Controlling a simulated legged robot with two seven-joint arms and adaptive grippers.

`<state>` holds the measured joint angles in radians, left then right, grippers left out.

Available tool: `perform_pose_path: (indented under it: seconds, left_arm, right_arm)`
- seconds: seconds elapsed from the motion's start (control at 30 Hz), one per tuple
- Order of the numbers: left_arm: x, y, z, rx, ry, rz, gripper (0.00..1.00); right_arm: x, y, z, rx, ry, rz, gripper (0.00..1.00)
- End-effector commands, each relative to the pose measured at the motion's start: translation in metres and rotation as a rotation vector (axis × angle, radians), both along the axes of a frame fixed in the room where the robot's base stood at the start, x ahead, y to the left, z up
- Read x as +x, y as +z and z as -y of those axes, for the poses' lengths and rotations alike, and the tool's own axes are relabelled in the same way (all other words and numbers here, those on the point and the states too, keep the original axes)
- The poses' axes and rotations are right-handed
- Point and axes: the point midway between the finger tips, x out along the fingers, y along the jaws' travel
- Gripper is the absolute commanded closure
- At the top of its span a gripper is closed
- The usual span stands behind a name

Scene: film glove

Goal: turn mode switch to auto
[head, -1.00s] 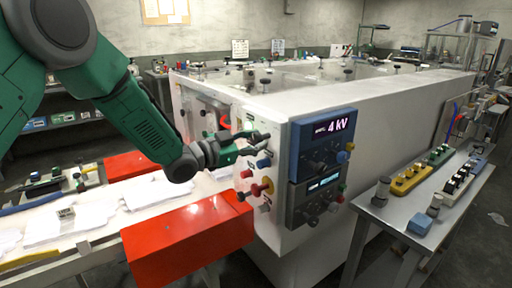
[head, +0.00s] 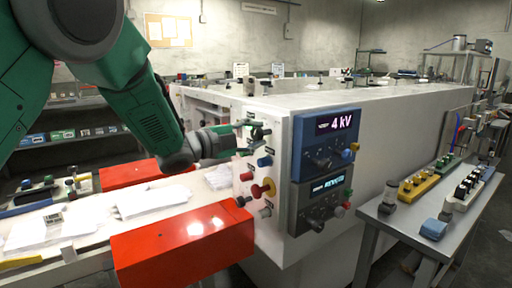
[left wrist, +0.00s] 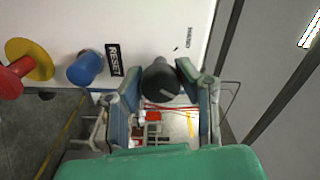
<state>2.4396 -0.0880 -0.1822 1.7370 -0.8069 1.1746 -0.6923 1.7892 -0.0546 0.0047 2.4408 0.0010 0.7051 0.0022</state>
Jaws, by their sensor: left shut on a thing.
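The machine's white end panel (head: 273,190) carries a column of controls. My left gripper (head: 254,137) is at the upper part of this panel, coming from the left. In the left wrist view, its two fingers (left wrist: 164,95) are shut on a black knob (left wrist: 160,78), one finger on each side. The knob has a pale mark line. A small label (left wrist: 187,38) beside it seems to read HAND. No AUTO label can be made out. In the head view the knob is largely hidden by the fingers. My right gripper is not in view.
Beside the knob is a blue button (left wrist: 85,68) labelled RESET, then a red knob on a yellow disc (left wrist: 30,65). A blue display box (head: 325,140) reads 4 kV, above a dark box (head: 320,200). A red block (head: 185,240) lies below my arm. A side table (head: 400,222) stands right.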

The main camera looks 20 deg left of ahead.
Motion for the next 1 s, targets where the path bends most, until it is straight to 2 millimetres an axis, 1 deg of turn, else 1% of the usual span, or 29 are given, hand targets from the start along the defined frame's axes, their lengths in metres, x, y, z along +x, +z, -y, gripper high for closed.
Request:
perform_pose_path:
  seconds: [0.03,0.1,0.4,0.6,1.0]
  left_arm:
    - [0.0,-0.003,0.002,0.03,-0.003,0.025,1.0]
    - [0.0,-0.003,0.002,0.068,-0.003,0.054,1.0]
    - [0.0,-0.003,0.001,0.175,-0.002,0.133,1.0]
    - [0.0,-0.003,0.002,0.203,-0.002,0.153,1.0]
    - [-0.001,-0.004,0.002,0.21,-0.004,0.154,1.0]
  right_arm:
    - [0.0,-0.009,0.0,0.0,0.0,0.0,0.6]
    - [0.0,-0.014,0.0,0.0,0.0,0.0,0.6]
    - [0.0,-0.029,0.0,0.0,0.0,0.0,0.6]
    - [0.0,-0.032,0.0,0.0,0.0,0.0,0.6]
    - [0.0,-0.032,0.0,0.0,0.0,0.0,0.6]
